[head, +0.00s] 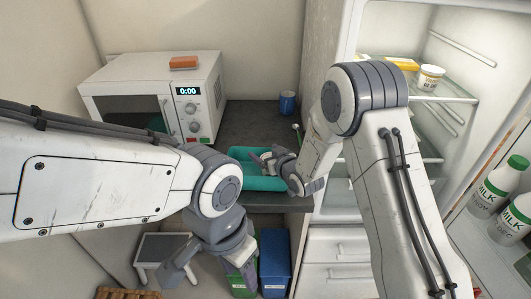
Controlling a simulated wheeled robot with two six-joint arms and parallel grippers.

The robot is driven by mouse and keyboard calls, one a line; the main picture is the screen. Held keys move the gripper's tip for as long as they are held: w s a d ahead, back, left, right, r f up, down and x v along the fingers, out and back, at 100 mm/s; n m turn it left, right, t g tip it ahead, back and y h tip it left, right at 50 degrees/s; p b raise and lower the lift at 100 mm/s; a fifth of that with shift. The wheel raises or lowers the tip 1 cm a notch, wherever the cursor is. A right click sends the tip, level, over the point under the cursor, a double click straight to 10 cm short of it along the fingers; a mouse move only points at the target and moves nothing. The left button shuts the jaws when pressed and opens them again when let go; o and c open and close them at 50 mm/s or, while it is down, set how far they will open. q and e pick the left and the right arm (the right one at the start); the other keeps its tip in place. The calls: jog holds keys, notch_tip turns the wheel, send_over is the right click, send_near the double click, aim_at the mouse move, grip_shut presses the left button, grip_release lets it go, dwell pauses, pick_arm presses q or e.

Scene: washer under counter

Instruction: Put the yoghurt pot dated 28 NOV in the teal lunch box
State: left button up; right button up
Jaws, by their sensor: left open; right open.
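A white yoghurt pot (431,77) with yellow print stands on the upper shelf of the open fridge at the right. Its date is too small to read. The teal lunch box (262,184) lies on the counter, partly covered by my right gripper (264,162). The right gripper is open over the box; whether it touches the box I cannot tell. My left gripper (207,274) is open and points down in front of the counter, low above the floor area. My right arm blocks part of the fridge.
A microwave (150,92) with an orange block (184,63) on top stands on the counter's left. A blue mug (288,103) stands behind. Yellow packs (402,63) lie beside the pot. Milk bottles (490,190) fill the fridge door. A stool (165,243), green bin and blue bin (275,255) stand below.

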jog(key=shift+s+d+f+p, duration=0.2)
jog(key=shift+s+p, duration=0.05)
jog(key=shift+p, duration=0.25)
jog(key=shift+r+p, duration=0.5)
jog(key=shift+p, duration=0.1)
jog(key=shift+s+d+b, duration=0.5)
jog(key=shift+s+b, duration=0.15)
jog(key=shift+b, duration=0.1)
jog(key=r+b+v, duration=0.1)
jog(key=b+v, duration=0.1)
jog(key=v, duration=0.8)
jog(key=s+r+n+g+h, duration=0.1)
jog(key=s+g+h, duration=0.4)
jog(key=s, duration=2.5)
jog(key=r+g, duration=0.1)
jog(key=g, duration=0.6)
jog(key=shift+s+n+g+h, duration=0.3)
jog(key=shift+s+n, duration=0.05)
jog(key=shift+n, duration=0.05)
